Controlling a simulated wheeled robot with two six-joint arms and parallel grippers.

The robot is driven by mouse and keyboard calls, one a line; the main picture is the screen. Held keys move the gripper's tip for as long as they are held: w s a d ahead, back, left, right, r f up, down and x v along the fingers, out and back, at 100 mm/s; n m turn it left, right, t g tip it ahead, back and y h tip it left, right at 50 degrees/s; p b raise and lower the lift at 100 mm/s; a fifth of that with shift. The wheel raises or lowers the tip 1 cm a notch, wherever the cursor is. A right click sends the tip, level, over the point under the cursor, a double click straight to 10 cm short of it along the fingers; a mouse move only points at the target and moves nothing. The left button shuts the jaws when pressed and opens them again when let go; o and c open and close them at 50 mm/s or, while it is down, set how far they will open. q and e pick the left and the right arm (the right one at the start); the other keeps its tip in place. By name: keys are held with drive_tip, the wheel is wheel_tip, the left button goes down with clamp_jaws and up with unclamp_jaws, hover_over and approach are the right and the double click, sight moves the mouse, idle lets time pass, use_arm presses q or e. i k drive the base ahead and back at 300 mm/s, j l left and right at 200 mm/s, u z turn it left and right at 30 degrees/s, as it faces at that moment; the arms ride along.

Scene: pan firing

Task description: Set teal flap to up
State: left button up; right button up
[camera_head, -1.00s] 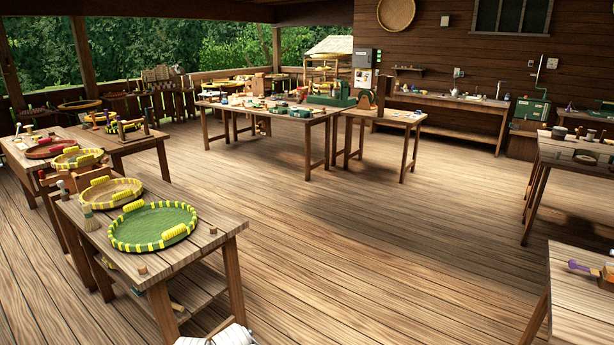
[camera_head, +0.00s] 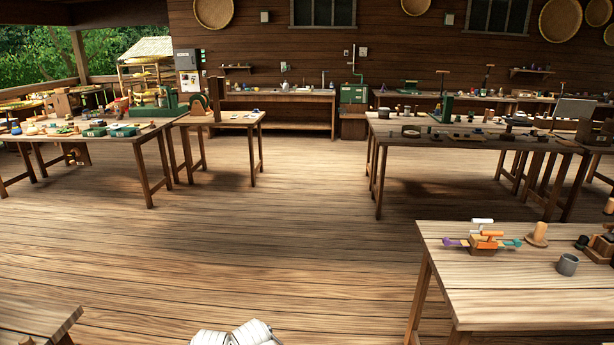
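A small device with a wooden block (camera_head: 483,247) stands on the near right table. A small teal piece (camera_head: 511,242) sticks out at its right side and looks like the teal flap. It appears to lie about level, but it is too small to be sure. A purple piece sticks out at the left of the device, and orange and white pieces sit on top. Neither gripper can be made out. Only white rounded parts of my own body show at the bottom edge, well left of the device.
The near right table (camera_head: 530,300) also holds a grey cup (camera_head: 567,265) and a wooden peg on a base (camera_head: 538,234). A table corner (camera_head: 35,318) shows at the lower left. Open plank floor (camera_head: 280,230) lies in the middle. More work tables stand behind.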

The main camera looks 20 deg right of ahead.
sight(516, 243)
drive_tip(key=i+z, duration=0.1)
drive_tip(key=i, duration=1.9)
drive_tip(key=z, duration=3.4)
